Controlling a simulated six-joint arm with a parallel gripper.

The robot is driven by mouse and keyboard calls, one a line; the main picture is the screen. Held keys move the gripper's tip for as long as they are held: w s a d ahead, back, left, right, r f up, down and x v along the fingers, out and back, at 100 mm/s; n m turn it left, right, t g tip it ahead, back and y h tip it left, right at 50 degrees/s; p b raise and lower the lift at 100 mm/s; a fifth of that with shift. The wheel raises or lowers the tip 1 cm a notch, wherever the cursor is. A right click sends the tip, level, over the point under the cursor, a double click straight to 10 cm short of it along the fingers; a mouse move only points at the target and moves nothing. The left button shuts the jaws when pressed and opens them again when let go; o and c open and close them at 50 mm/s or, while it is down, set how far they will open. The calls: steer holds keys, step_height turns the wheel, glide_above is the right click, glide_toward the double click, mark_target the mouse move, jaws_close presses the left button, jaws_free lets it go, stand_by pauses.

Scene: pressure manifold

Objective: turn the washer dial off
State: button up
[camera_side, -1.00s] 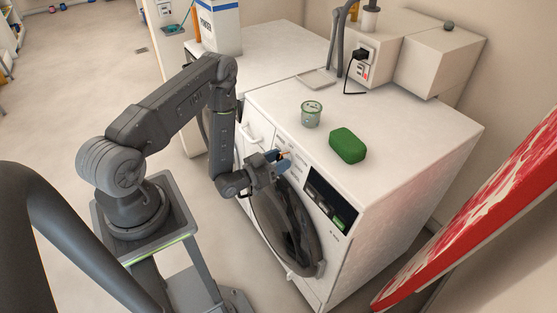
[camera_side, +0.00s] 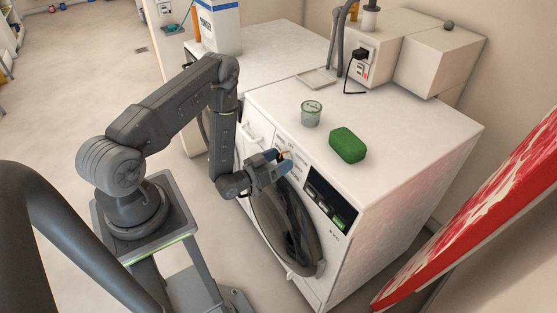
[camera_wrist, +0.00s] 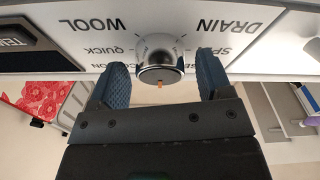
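The washer (camera_side: 400,125) is a white front-loader with a dark round door. Its dial (camera_wrist: 159,58) is a silver knob with a small orange mark, facing me in the wrist view. Printed words such as WOOL, DRAIN and QUICK surround it, upside down. My gripper (camera_wrist: 163,68) is open, with one blue finger on each side of the dial and a visible gap on both sides. In the side view my gripper (camera_side: 275,160) is at the upper front panel, and its fingers partly hide the dial.
A green soap-like block (camera_side: 347,146) and a small clear cup (camera_side: 311,114) stand on the washer top. A dark display panel (camera_side: 326,198) lies right of the dial. A red-and-white ironing board (camera_side: 480,215) leans at the right.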

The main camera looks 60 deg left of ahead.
mark_target(280, 158)
steer(key=s, duration=0.5)
steer(key=shift+s, duration=0.1)
step_height(280, 158, up, 7)
steer(key=shift+f, duration=0.2)
stand_by(0.5)
